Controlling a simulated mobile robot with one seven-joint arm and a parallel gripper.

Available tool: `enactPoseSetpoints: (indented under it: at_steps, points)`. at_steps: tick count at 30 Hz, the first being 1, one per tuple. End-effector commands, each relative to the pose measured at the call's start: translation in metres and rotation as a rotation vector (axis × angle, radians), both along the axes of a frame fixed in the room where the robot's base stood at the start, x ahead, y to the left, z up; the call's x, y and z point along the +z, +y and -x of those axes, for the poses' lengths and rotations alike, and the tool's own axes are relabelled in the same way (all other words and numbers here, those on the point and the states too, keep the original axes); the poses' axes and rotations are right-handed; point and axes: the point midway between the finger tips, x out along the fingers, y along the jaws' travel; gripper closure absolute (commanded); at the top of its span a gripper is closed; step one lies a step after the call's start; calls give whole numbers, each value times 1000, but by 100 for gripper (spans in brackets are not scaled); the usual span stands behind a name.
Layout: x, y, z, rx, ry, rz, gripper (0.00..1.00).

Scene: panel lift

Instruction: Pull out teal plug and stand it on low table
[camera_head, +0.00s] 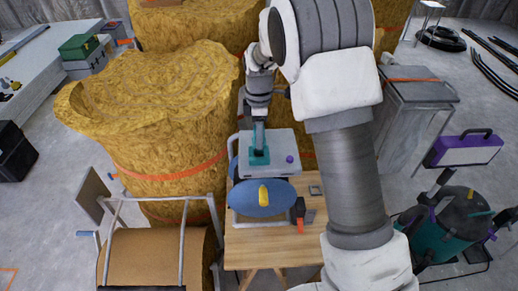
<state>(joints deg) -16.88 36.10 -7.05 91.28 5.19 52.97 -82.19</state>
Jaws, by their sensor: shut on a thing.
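The teal plug (260,159) shows at the left part of the top of a light grey box-like panel (276,172). My gripper (260,152) points down from above and is shut on the teal plug. The fingertips are small in the picture, and the plug's lower end is hidden; I cannot tell whether it is still seated in the panel. The panel is on a wooden table (262,258), near its far end. A purple knob (290,159) is on the panel, right of the plug.
A blue oval thing (245,197) with a yellow handle is just in front of the panel. A black and orange tool (299,214) lies right of it. Large straw-coloured bales (165,110) stand left and behind. The table's front is bare. My arm hides part of the right side.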

Motion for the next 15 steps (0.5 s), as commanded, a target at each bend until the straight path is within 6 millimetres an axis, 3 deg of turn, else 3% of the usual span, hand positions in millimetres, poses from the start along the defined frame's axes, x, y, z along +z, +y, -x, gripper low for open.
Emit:
enactPoseSetpoints:
  at_steps: [15]
  points:
    - [21, 0, 0, 0, -2, -1, 100]
